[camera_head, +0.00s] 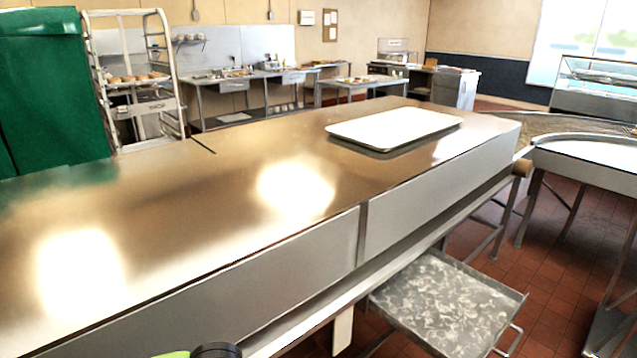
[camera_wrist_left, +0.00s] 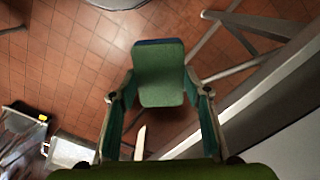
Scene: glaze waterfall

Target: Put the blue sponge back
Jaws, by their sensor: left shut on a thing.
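My left gripper (camera_wrist_left: 159,84) is shut on the blue sponge (camera_wrist_left: 161,80) in the left wrist view. The sponge's broad face looks green, and its far edge is dark blue. One finger presses on each side of it, and it is held above the red tiled floor, beside a metal edge on the right. The sponge is not visible in the head view. My right gripper is in neither view.
A long steel counter (camera_head: 200,215) crosses the head view, with a pale tray (camera_head: 395,126) at its far end. A mottled grey tray-like shelf (camera_head: 445,300) sits low at the right. Tiled floor (camera_head: 545,280) shows beyond it. A bread rack (camera_head: 135,85) stands back left.

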